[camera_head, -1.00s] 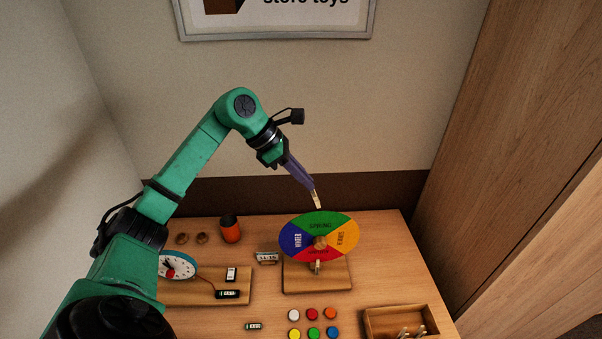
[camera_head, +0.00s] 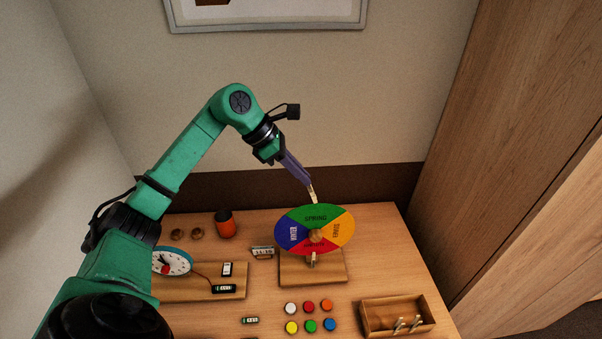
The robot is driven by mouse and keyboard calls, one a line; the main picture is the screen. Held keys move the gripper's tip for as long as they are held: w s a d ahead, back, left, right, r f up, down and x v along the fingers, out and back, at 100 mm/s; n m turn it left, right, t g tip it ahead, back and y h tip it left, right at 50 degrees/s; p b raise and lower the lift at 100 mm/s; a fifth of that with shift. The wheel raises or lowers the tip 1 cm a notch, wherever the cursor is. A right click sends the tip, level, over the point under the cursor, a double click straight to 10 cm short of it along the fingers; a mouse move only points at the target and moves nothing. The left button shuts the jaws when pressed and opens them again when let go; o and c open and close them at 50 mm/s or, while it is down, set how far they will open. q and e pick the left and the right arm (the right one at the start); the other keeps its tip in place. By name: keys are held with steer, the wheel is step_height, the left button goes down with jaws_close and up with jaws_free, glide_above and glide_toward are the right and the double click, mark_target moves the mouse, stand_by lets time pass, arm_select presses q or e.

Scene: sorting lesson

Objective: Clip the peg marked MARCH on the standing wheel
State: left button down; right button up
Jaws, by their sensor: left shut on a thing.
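The standing wheel (camera_head: 340,218) has green SPRING, orange, red and blue WINTER sectors and stands on a wooden base (camera_head: 313,279) on the table. My left gripper (camera_head: 311,190) is above the wheel's green top edge, shut on a pale wooden peg (camera_head: 313,197) that points down. The peg's lower end is at or just above the rim; I cannot tell whether it touches. Its marking is too small to read. Another peg (camera_head: 313,260) shows at the wheel's bottom. My right gripper is not in view.
A wooden tray (camera_head: 364,317) with a few pegs is at the front right. Several coloured discs (camera_head: 309,306) lie before the wheel. A clock (camera_head: 171,262) on a board, an orange-black cup (camera_head: 225,224) and a small sign (camera_head: 262,252) are left.

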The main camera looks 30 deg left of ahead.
mark_target(311, 190)
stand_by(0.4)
arm_select(q)
steer(key=shift+b, duration=0.3)
steer(key=shift+f, duration=0.1)
steer(key=shift+w+d+f+b, duration=0.15)
steer(key=shift+f+b, duration=0.35)
steer(key=shift+f, duration=0.15)
stand_by(0.5)
steer(key=shift+w+d+f+b, duration=0.1)
steer(key=shift+f+b, duration=0.15)
steer(key=shift+f, duration=0.15)
steer(key=shift+w+d+f+b, duration=0.1)
steer(key=shift+f+b, duration=0.1)
steer(key=shift+f, duration=0.2)
